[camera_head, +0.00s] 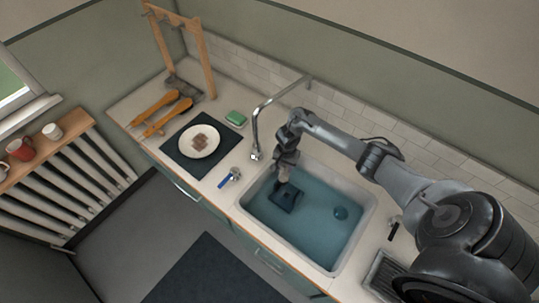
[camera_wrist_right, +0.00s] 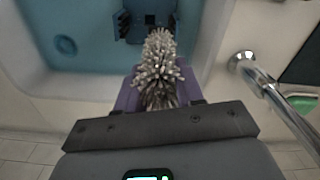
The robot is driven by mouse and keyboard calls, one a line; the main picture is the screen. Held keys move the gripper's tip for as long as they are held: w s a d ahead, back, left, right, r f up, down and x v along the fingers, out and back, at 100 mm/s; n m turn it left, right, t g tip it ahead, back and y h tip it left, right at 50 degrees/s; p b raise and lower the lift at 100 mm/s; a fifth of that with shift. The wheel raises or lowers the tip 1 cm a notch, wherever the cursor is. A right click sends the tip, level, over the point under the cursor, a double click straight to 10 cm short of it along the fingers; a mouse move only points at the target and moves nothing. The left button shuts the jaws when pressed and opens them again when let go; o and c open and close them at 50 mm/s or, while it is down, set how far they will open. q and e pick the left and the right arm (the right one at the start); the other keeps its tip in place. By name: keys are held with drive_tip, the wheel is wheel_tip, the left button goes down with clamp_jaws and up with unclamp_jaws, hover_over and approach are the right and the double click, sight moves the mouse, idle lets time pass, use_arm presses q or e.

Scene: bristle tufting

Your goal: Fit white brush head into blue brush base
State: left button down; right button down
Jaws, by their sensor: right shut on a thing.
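The white brush head (camera_wrist_right: 160,70) is a tuft of pale bristles, held between the purple fingers of my right gripper (camera_wrist_right: 155,95) in the right wrist view. In the head view my right gripper (camera_head: 283,177) points down over the sink. A dark blue block with a square opening, apparently the blue brush base (camera_head: 286,198), is in the sink just below the gripper. It also shows in the wrist view (camera_wrist_right: 130,30), beyond the bristles, and the tuft partly covers it. The tuft looks apart from the opening, but the height gap is hard to tell. My left gripper is out of view.
The sink (camera_head: 358,215) has a rim around the work area. The faucet (camera_head: 256,135) stands close left of my right gripper. A small blue-handled item (camera_head: 229,178), a plate (camera_head: 200,141) on a dark mat and a green sponge (camera_head: 236,118) lie on the counter.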

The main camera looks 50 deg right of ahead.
wheel_tip(320, 180, down, 9)
drive_tip(key=s+b, duration=0.2)
drive_tip(key=b, duration=0.6)
drive_tip(key=shift+s+f, duration=0.2)
drive_tip(key=shift+s, duration=0.15)
idle(0.4)
idle(0.8)
drive_tip(key=shift+p, duration=0.6)
idle(0.7)
drive_tip(key=shift+p, duration=0.5)
idle(0.9)
